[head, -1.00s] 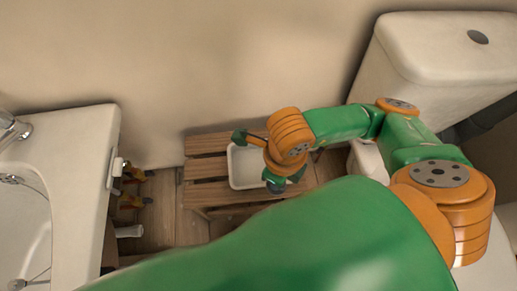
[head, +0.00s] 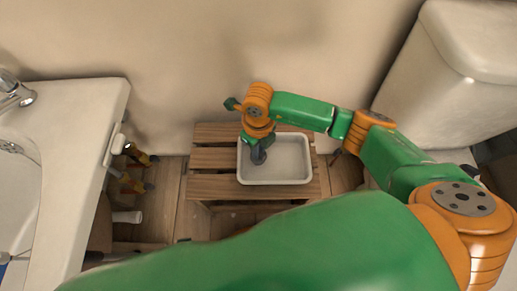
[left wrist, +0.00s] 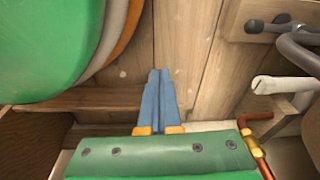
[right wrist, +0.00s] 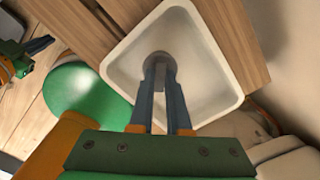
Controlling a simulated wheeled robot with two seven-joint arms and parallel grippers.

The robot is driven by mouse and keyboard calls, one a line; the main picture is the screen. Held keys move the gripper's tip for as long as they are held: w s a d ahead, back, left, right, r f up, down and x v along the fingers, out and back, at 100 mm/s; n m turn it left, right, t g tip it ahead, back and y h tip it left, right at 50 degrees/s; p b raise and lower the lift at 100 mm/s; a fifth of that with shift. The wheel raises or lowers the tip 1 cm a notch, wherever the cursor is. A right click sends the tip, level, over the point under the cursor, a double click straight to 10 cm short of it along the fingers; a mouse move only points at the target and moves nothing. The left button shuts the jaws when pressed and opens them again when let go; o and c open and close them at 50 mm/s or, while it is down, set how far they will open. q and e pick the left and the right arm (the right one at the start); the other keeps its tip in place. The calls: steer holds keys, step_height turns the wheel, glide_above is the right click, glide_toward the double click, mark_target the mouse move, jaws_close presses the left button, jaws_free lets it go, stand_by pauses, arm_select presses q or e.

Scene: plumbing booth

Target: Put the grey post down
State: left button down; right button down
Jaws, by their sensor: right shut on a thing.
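The grey post (right wrist: 158,66) is a dark, round-ended piece at the fingertips of my right gripper, mostly hidden by the fingers. My right gripper (right wrist: 161,85) is shut on it. In the head view the post (head: 258,156) shows at the left part of a white tray (head: 298,181), within the tray's outline. I cannot tell whether it touches the tray floor. My left gripper (left wrist: 159,72) has its blue fingers together with nothing seen between them, in front of wooden boards. It is apart from the post.
The tray stands on a slatted wooden stool (head: 210,188). A white basin (head: 75,125) is at left, with orange-handled fittings (head: 135,183) beneath. A toilet cistern (head: 440,75) is at right. In the left wrist view, pipes (left wrist: 285,85) are at right. Most of the tray is bare.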

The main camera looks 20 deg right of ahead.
steer(key=shift+f, duration=0.1)
steer(key=c, duration=0.9)
jaws_free()
arm_select(q)
steer(key=shift+w+r, duration=0.1)
steer(key=s+a+p, duration=0.2)
steer(key=s+p, duration=0.1)
steer(key=shift+s+a+r+p, duration=0.1)
steer(key=shift+a+p, duration=0.2)
arm_select(e)
step_height(320, 180, up, 12)
steer(key=shift+r, duration=0.25)
